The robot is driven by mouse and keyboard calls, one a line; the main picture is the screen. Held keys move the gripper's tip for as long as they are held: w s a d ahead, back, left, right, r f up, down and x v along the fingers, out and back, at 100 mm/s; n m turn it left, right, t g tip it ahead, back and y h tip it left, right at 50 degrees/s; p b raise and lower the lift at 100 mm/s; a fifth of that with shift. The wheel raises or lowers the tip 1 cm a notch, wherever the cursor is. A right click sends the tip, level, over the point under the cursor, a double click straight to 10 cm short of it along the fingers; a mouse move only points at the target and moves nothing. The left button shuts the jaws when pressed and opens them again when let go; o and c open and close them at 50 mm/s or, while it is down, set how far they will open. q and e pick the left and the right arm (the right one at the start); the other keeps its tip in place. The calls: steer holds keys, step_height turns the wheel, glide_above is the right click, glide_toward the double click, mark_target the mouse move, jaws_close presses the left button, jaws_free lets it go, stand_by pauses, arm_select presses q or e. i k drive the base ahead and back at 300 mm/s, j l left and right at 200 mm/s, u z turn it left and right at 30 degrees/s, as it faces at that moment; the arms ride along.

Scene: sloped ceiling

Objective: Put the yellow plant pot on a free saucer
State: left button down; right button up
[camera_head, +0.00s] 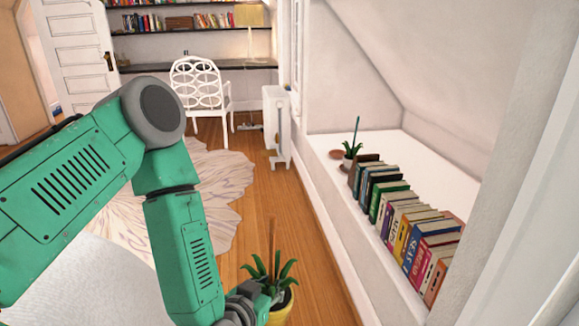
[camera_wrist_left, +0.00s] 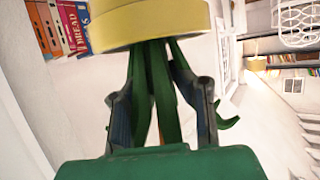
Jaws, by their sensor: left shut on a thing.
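The yellow plant pot (camera_head: 282,309) with its green plant is at the bottom of the head view, held in the air over the wood floor. My left gripper (camera_head: 260,292) is shut on the plant just beside the pot. In the left wrist view, the yellow pot (camera_wrist_left: 150,22) is at the top and green leaves run between the fingers (camera_wrist_left: 158,75). A brown saucer (camera_head: 337,154) lies on the white ledge and looks empty. My right gripper is not seen.
A row of books (camera_head: 400,222) fills much of the white ledge (camera_head: 325,150), with the sloped ceiling above its far side. A radiator (camera_head: 276,118), a white chair (camera_head: 200,90) and a rug (camera_head: 215,180) are farther back. Bare floor lies left of the ledge.

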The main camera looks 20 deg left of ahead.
mark_target(338, 154)
steer(key=i+j+u, duration=0.2)
steer(key=u, duration=0.15)
steer(key=i+j+u, duration=0.1)
steer(key=i+u, duration=0.65)
steer(key=i+j+z, duration=0.1)
steer(key=i+z, duration=0.4)
steer(key=i, duration=0.15)
steer(key=i+j+z, duration=0.45)
steer(key=i, duration=0.15)
steer(key=i+j+z, duration=0.5)
steer(key=i, duration=0.05)
